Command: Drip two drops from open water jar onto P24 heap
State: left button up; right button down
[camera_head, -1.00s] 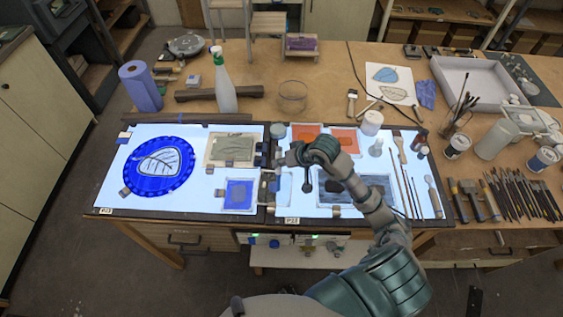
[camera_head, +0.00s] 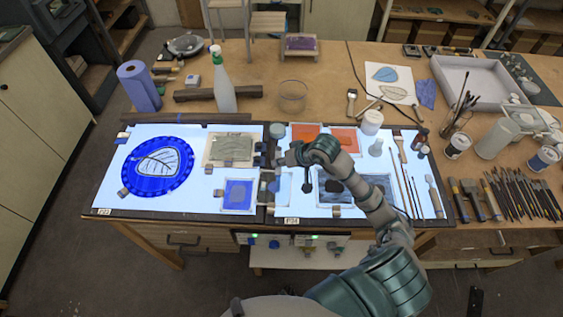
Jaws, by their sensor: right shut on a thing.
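My right gripper (camera_head: 281,162) reaches over the seam between the two lit panels, pointing left. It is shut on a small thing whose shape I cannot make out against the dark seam. The P24 label (camera_head: 292,221) is on the front edge of the right lit panel (camera_head: 300,207). A grey-blue glass sheet (camera_head: 378,187) with dark patches lies on that panel, partly behind my arm; which patch is the P24 heap I cannot tell. A small round jar (camera_head: 277,130) stands at the panels' back edge, above my gripper in the picture. Whether it is the open water jar is unclear.
A clear glass bowl (camera_head: 293,96) and a green-topped spray bottle (camera_head: 222,82) stand behind the panels. A white jar (camera_head: 371,121), a small flask (camera_head: 376,147) and brushes (camera_head: 405,185) are at the right. A blue round plate (camera_head: 157,167) lies on the left panel.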

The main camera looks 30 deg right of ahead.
jog(key=shift+f+b, duration=0.1)
jog(key=shift+b, duration=0.25)
dwell(0.6)
jog(key=shift+r+p, duration=0.45)
jog(key=shift+r, duration=0.7)
jog(key=shift+w+a+b, duration=0.55)
jog(key=shift+w+a, duration=0.55)
jog(key=shift+w, duration=0.15)
jog(key=shift+f+b, duration=0.85)
jog(key=shift+b, duration=0.2)
